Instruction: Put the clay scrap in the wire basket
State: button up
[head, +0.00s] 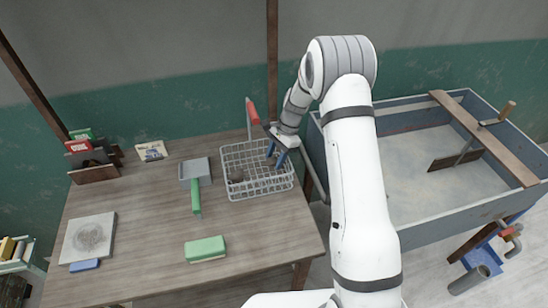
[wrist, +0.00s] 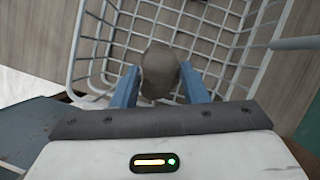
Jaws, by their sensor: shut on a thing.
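The wire basket (head: 258,187) stands at the right end of the wooden table in the head view, and its white wire grid (wrist: 92,45) fills much of the wrist view. My gripper (head: 276,154) is over the basket with its blue fingers pointing down into it. In the wrist view my gripper (wrist: 160,80) is shut on a grey-brown clay scrap (wrist: 160,66), with one finger on each side. The wire mesh shows beyond the scrap. A dark lump (head: 237,176) shows in the left part of the basket in the head view.
A red-handled tool (head: 252,112) rises at the basket's back edge. A dustpan (head: 195,170) with a green handle, a green block (head: 205,248) and a pale slab (head: 88,238) lie on the table. A large grey trough (head: 405,180) stands close on the right.

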jog(key=shift+f, duration=0.4)
jog(key=shift+f, duration=0.1)
jog(key=shift+f+b, duration=0.5)
jog(key=shift+f, duration=0.05)
jog(key=o, duration=1)
jog(key=shift+r, duration=0.1)
